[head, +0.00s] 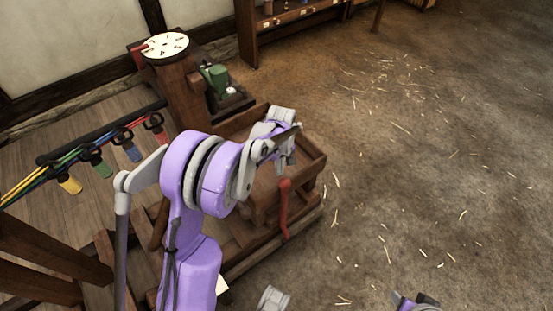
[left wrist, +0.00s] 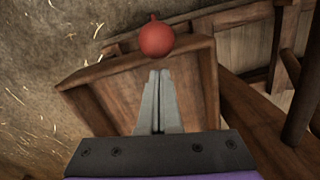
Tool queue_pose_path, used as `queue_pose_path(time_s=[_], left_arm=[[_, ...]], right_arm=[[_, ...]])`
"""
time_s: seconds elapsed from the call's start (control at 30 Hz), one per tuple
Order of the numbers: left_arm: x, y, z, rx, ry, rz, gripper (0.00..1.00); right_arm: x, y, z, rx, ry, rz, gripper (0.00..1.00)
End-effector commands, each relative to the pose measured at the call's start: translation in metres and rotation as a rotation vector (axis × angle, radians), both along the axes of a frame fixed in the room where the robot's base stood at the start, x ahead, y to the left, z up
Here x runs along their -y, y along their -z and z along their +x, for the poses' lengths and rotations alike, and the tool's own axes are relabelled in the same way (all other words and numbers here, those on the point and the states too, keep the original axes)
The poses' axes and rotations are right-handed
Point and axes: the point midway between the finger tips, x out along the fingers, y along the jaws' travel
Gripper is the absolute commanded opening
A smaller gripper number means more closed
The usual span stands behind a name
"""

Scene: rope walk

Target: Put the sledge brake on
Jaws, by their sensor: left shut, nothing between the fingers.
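The sledge (head: 312,172) is a low wooden frame with a tray-like top, in the middle of the head view. A red brake lever (head: 284,210) stands roughly upright at its near right side. In the left wrist view the lever's round red knob (left wrist: 156,39) shows just beyond my fingertips, with a gap between. My left gripper (head: 287,154) is over the sledge's tray, shut and empty; its closed fingers (left wrist: 158,85) also show in the left wrist view. Part of my right gripper (head: 416,302) shows at the bottom edge; its fingers cannot be made out.
A wooden post with a white dial (head: 166,47) and a green device (head: 216,78) stand behind the sledge. Coloured ropes with tags hang from a dark bar (head: 100,132) at the left. The straw-strewn floor (head: 430,160) at the right is clear.

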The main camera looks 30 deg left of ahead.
Motion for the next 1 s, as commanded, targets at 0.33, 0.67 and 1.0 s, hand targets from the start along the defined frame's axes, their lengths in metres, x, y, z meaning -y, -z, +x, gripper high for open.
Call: queue_pose_path(time_s=[0.33, 0.67, 1.0], left_arm=[[0.005, 0.001, -0.004, 0.0, -0.001, 0.0, 0.0], [0.021, 0.0, -0.01, 0.013, 0.004, 0.032, 0.0], [0.098, 0.006, -0.042, 0.093, 0.012, 0.22, 0.0]], right_arm=[[0.0, 0.0, 0.0, 0.0, 0.0, 0.0, 0.5], [0.0, 0.002, 0.0, -0.001, 0.0, 0.0, 0.5], [0.0, 0.018, 0.0, -0.006, 0.0, 0.0, 0.5]])
